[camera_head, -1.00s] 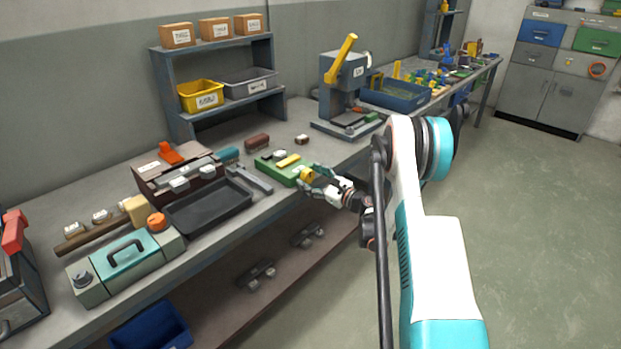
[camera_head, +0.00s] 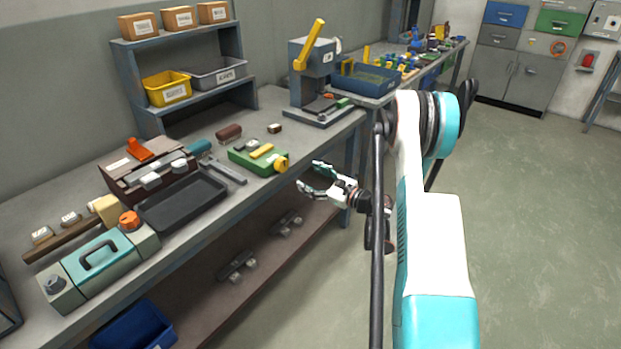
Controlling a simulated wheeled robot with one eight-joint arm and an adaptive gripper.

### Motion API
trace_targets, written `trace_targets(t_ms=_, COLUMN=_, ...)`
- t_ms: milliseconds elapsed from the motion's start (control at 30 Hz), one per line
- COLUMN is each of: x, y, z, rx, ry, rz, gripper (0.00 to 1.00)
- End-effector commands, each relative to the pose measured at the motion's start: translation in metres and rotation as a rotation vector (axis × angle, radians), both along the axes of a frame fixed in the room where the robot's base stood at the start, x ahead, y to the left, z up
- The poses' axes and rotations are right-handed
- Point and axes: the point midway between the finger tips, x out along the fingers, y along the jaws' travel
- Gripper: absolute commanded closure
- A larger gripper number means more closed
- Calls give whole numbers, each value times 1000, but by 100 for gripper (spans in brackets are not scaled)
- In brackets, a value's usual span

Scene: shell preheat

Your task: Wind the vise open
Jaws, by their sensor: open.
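The vise appears to be the green block (camera_head: 243,158) near the front edge of the bench, with a yellow bar on top. A round yellow knob (camera_head: 281,163) sits at its front right end. How far its jaws are apart is too small to tell. My gripper (camera_head: 308,177) is open and empty, to the right of the knob and apart from it. It hangs just beyond the bench's front edge, its fingers pointing left towards the knob.
A black tray (camera_head: 182,227) and a grey bar tool (camera_head: 228,173) lie left of the green block. A press with a yellow lever (camera_head: 309,45) stands behind it to the right. The bench's lower shelf (camera_head: 205,272) is below my gripper. The floor at right is clear.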

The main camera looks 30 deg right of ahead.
Motion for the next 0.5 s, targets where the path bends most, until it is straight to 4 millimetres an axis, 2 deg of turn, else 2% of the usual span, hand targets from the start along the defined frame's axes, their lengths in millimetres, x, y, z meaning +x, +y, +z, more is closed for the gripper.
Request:
trace_targets(t_ms=167, x=-3, y=-2, z=0, rx=83, ry=30, rz=-1, gripper=35)
trace_targets(t_ms=400, x=-13, y=-7, z=-2, rx=397, ry=144, rz=0, gripper=35)
trace_targets(t_ms=500, x=-14, y=-7, z=-3, rx=470, ry=171, rz=0, gripper=35)
